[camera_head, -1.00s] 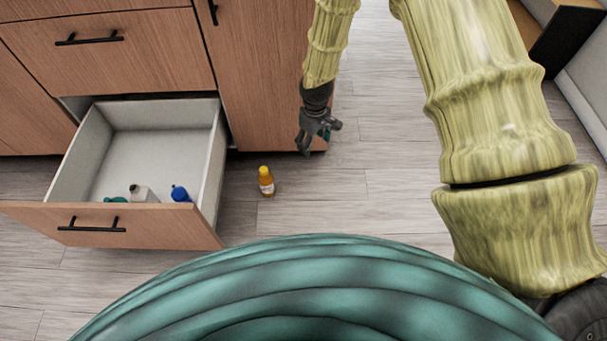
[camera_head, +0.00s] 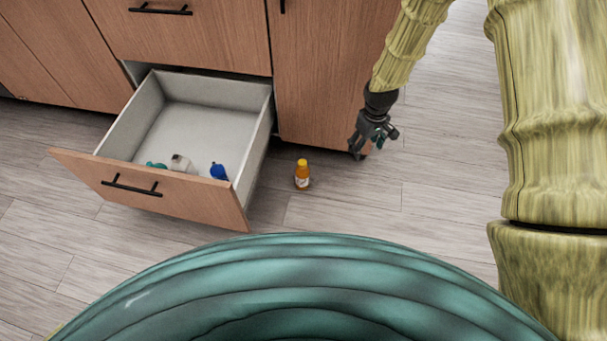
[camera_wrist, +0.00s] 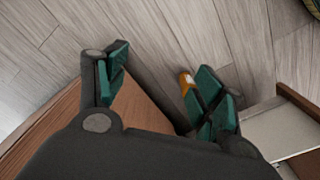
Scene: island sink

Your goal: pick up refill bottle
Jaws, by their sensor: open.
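An orange bottle (camera_head: 302,177) with a yellow cap and a pale label stands upright on the floor, right of the open drawer; I cannot tell whether it is the refill bottle. My gripper (camera_head: 371,150) hangs to the right of it and apart from it, near the cabinet's bottom corner. In the wrist view the gripper (camera_wrist: 160,88) has its green-padded fingers spread with nothing between them. The orange bottle (camera_wrist: 186,80) shows there just beside the right finger, which partly hides it.
The open drawer (camera_head: 258,138) holds a blue-topped bottle (camera_head: 219,171), a whitish container (camera_head: 180,163) and a green item (camera_head: 155,165) near its front. Wooden cabinet fronts (camera_head: 325,70) stand behind. The floor (camera_head: 440,160) to the right is clear.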

